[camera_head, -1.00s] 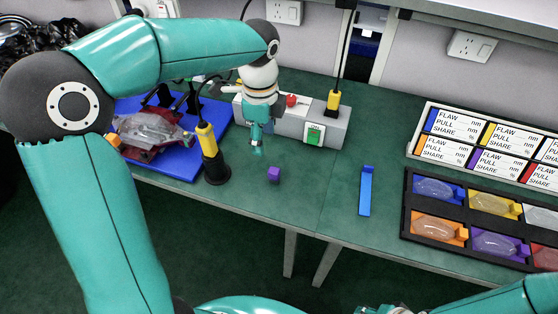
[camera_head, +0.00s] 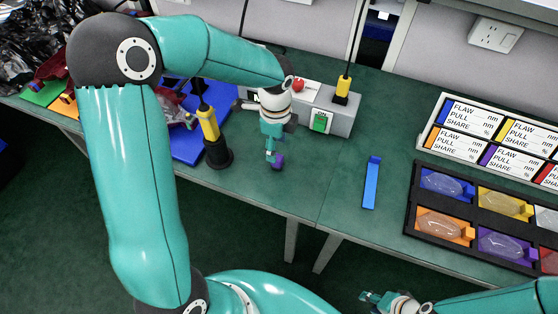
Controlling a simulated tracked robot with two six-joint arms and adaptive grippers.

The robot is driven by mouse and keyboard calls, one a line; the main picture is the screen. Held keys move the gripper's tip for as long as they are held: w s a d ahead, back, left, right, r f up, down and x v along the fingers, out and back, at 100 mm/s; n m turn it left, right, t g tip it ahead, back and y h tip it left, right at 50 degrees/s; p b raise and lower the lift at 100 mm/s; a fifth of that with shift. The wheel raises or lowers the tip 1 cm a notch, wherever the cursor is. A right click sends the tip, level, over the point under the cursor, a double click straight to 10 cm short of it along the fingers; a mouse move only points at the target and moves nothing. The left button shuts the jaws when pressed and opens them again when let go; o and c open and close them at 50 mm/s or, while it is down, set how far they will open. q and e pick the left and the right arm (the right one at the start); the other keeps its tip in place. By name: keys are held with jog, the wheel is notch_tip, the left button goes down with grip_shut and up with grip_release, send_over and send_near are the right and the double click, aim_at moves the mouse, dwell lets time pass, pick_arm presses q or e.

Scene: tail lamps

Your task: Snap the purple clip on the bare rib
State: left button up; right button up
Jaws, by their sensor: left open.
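The purple clip (camera_head: 278,163) is a small block on the green bench, near its front edge. My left gripper (camera_head: 271,156) points down at the clip, its fingertips overlapping the clip's left side in the picture. It is open; whether it touches the clip is unclear. A tail lamp (camera_head: 172,105) lies on a blue board (camera_head: 198,145) at the left, largely hidden behind my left arm. I cannot make out the bare rib on it. My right gripper (camera_head: 369,298) is low at the bottom edge, away from the clip; its jaws are too small to read.
A yellow-and-black tool (camera_head: 210,133) stands upright between the blue board and my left gripper. A grey box (camera_head: 340,120) with a green switch and another yellow tool (camera_head: 342,88) stand behind. A blue strip (camera_head: 371,183) lies right. A black tray (camera_head: 410,210) of coloured lenses fills the far right.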

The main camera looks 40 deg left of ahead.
aim_at(278, 156)
pick_arm(q)
jog(key=shift+s+d+f, duration=0.1)
jog(key=shift+d+f, duration=0.05)
jog(key=shift+f, duration=1.2)
jog(key=shift+d+f, duration=0.1)
jog(key=shift+f, duration=1.2)
jog(key=c, duration=1)
jog(key=shift+r, duration=0.1)
jog(key=shift+c, duration=0.2)
